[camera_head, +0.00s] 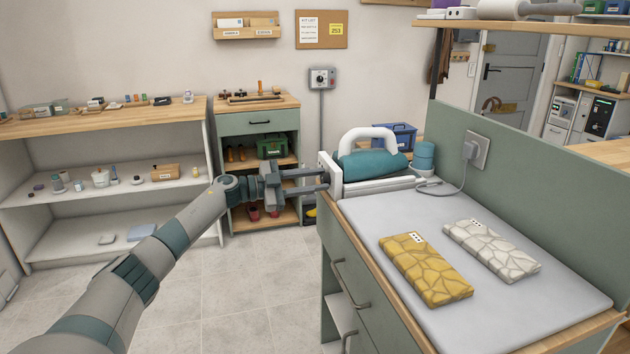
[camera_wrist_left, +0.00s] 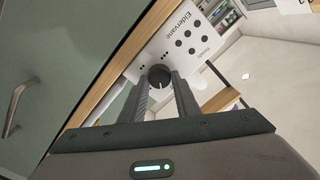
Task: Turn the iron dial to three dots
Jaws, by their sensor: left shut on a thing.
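The iron (camera_head: 372,163), teal with a white handle, rests on its white station (camera_head: 390,184) at the far end of the ironing surface. The station's white front panel (camera_head: 329,170) faces my left gripper (camera_head: 327,180). In the left wrist view the panel (camera_wrist_left: 181,46) carries printed dots and lettering. The round dark dial (camera_wrist_left: 160,75) sits on it, between the fingertips of my left gripper (camera_wrist_left: 160,83), which is shut on it. A small light mark shows on the dial, but I cannot tell which setting it points to. My right gripper is not in view.
A yellow folded cloth (camera_head: 425,267) and a whitish folded cloth (camera_head: 491,250), each with a dotted tag, lie on the grey ironing surface (camera_head: 385,215). A cord (camera_head: 462,176) runs from the wall plug to the station. Shelves (camera_head: 110,180) stand left; the floor between is clear.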

